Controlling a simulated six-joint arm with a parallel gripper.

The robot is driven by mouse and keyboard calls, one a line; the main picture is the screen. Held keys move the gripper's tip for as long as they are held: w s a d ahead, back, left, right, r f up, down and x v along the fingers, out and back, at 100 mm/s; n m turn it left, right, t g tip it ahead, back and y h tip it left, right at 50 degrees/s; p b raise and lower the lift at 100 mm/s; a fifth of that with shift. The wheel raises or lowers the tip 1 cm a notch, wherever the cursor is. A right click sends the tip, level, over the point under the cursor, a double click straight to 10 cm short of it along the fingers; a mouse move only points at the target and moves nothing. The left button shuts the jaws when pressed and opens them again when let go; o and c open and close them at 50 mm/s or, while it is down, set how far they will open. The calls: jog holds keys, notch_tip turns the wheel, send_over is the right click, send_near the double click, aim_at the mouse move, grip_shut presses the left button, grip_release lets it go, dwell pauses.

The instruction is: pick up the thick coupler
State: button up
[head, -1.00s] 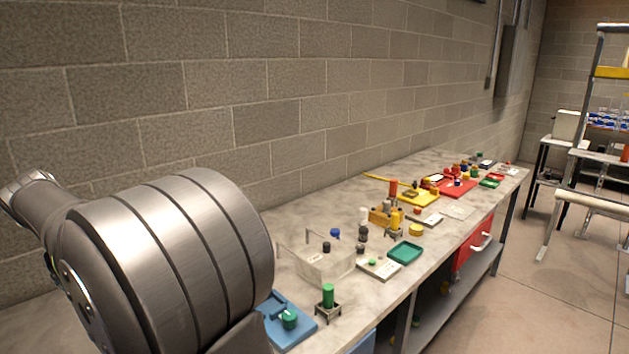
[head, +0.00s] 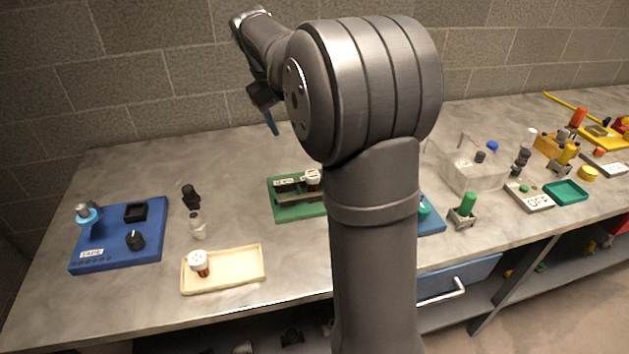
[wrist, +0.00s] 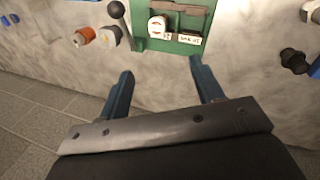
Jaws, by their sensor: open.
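I cannot tell for sure which part is the thick coupler. A dark, stubby part (head: 190,196) stands on the bench near the blue board, with a clear and grey part (head: 198,226) in front of it. A white-topped, orange part (head: 198,263) stands in the cream tray. A similar white-topped part (head: 313,179) is on the green fixture (head: 283,208). My gripper (head: 271,122) is above the back of the bench, left of my arm's large joint. In the wrist view my gripper (wrist: 163,82) is open and empty, its two blue fingers apart with the green fixture (wrist: 170,46) beyond them.
A blue board (head: 150,215) with small parts is at the far left. The cream tray (head: 240,286) lies near the front edge. A clear box (head: 468,180) and a teal tray (head: 566,192) are to the right. My arm hides the middle. Bare bench lies behind the green fixture.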

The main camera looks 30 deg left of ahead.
jog(key=w+f+n+g, duration=0.3)
jog(key=w+n, duration=0.2)
jog(key=w, duration=0.1)
jog(key=f, duration=0.3)
jog(key=d+f, duration=0.1)
jog(key=f, duration=0.7)
jog(key=shift+w+d+f, duration=0.15)
jog(key=shift+d+f, duration=0.1)
jog(key=shift+d, duration=0.1)
jog(key=shift+s+d+f, duration=0.1)
jog(key=shift+d+f, duration=0.15)
jog(key=shift+f, duration=0.65)
jog(key=shift+s+d+f, duration=0.15)
jog(key=shift+d+f, duration=0.15)
jog(key=shift+f, duration=0.55)
jog(key=shift+s+d+f, duration=0.1)
jog(key=shift+d+f, duration=0.15)
jog(key=shift+f, duration=0.65)
